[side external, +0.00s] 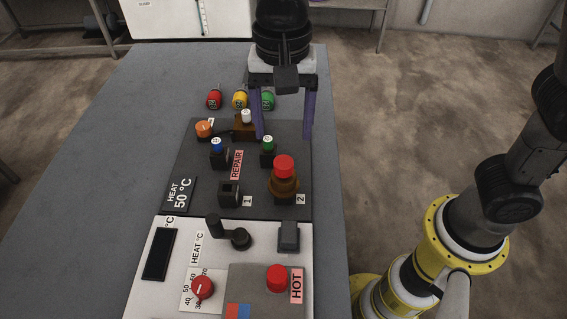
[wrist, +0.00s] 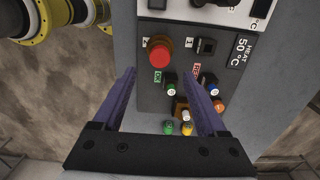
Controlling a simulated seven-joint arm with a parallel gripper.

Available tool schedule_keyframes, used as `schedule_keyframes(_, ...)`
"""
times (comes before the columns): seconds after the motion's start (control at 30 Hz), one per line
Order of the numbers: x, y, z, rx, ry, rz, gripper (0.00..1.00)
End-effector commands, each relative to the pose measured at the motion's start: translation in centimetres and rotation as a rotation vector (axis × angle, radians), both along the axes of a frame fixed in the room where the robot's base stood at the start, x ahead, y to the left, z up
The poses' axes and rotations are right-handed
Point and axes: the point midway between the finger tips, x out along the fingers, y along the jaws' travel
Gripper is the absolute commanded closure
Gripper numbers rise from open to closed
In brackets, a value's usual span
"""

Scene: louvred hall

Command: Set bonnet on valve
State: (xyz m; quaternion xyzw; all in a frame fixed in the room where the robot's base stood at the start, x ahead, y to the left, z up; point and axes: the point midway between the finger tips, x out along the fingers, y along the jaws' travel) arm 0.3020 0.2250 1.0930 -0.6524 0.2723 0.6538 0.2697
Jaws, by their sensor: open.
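I cannot tell for sure which parts are the bonnet and the valve. A brown round body (side external: 283,188) with a red cap (side external: 284,165) stands upright beside label 2; its red top also shows in the wrist view (wrist: 160,52). A black square socket (side external: 229,194) stands beside label 1. A brown block (side external: 241,130) with a white-topped part (side external: 246,116) sits at the panel's far edge, partly behind a finger. My gripper (side external: 283,125) is open above the far end of the panel, with nothing between its purple fingers.
Green (side external: 268,144), blue (side external: 216,143) and orange (side external: 204,129) topped parts stand on the dark panel. A lever (side external: 228,233) and red button (side external: 277,278) are nearer. The table's left side is clear.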

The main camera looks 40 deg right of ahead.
Motion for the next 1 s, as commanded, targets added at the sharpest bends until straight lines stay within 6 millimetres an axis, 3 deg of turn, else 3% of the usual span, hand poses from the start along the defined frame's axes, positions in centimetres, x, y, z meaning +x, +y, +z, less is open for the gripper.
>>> schedule_keyframes(0.17, -0.1, 0.0, -1.1, 0.001, -0.001, 0.002, 0.25)
schedule_keyframes(0.7, -0.1, -0.1, -7.6, 0.001, -0.001, 0.001, 0.25)
schedule_keyframes(1.0, 0.0, -0.1, -9.6, 0.002, -0.004, 0.001, 0.25)
